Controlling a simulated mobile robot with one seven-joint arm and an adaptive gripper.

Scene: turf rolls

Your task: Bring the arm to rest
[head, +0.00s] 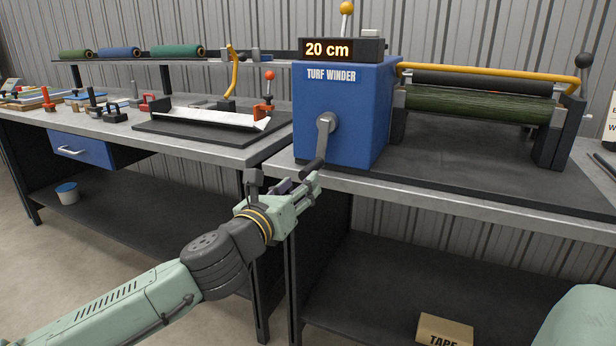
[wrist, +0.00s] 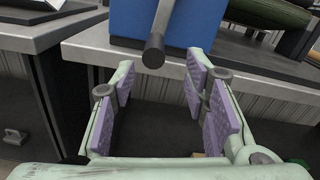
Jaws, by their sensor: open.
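My gripper (head: 308,187) is in front of the workbench edge, just below the blue turf winder (head: 345,115). In the wrist view my gripper (wrist: 160,85) has its purple-padded fingers spread wide with nothing between them. The winder's grey crank (head: 324,140) hangs down, and its dark handle end points towards me. In the wrist view the crank handle (wrist: 154,50) shows just beyond the fingertips, apart from the pads. My arm reaches in from the lower left of the head view.
A green turf roll (head: 480,103) sits in the winder's roller frame. The left bench holds a black board (head: 200,126) with a white strip and clamps. Rolls lie on the back shelf (head: 190,57). A cardboard box (head: 444,331) stands low at right. Floor is open at left.

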